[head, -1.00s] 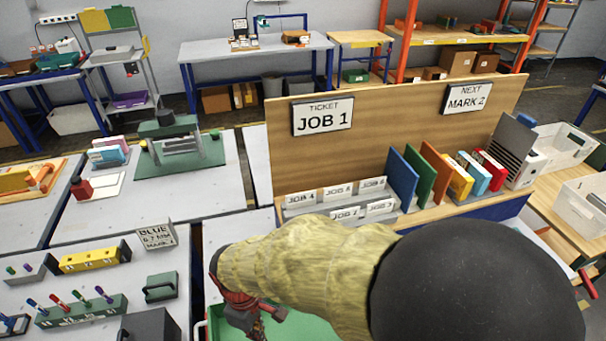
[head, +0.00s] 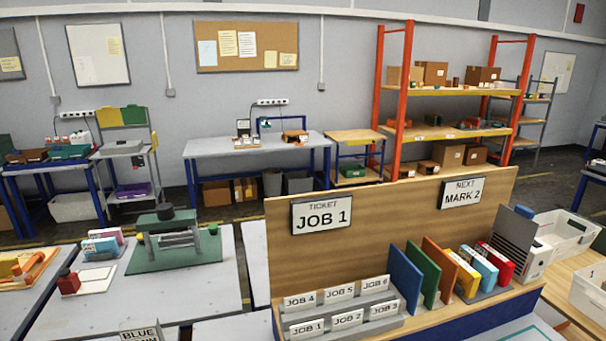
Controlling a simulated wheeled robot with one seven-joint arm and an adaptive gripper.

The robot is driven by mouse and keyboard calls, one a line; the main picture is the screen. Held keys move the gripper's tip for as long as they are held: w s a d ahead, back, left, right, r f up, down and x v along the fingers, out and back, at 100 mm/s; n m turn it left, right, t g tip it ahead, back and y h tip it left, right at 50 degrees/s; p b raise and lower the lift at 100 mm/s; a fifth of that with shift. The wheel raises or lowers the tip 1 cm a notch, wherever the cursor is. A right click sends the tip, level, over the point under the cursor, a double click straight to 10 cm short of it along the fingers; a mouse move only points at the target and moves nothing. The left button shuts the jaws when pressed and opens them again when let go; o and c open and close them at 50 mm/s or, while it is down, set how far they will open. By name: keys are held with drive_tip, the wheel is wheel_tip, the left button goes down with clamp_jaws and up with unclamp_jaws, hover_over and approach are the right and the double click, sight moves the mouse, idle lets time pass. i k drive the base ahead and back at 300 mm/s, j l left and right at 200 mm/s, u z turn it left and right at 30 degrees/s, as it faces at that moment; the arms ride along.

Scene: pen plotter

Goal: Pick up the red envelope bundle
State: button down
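The red envelope bundle (head: 497,262) stands in the head view at the right end of a short row on the wooden bench. It leans slightly, beside a light blue bundle (head: 480,268) and a yellow bundle (head: 464,276) to its left. Its lower edge is at a grey holder. A grey ribbed panel (head: 513,237) stands just behind and to its right. My gripper and arm are out of view.
Blue (head: 405,279), green (head: 424,275) and orange (head: 439,268) upright dividers stand left of the bundles. A stepped job-card rack (head: 340,309) is further left. A wooden backboard (head: 400,225) rises behind; white bins (head: 563,238) stand at right.

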sight(506, 268)
drive_tip(key=l+z, duration=0.1)
drive_tip(key=z, duration=0.35)
drive_tip(key=i+l+z, duration=0.25)
drive_tip(key=l, duration=0.25)
drive_tip(key=i+l+z, duration=0.25)
drive_tip(key=l, duration=0.2)
drive_tip(key=i+l+z, duration=0.2)
drive_tip(key=i+l, duration=0.7)
drive_tip(key=i, duration=0.25)
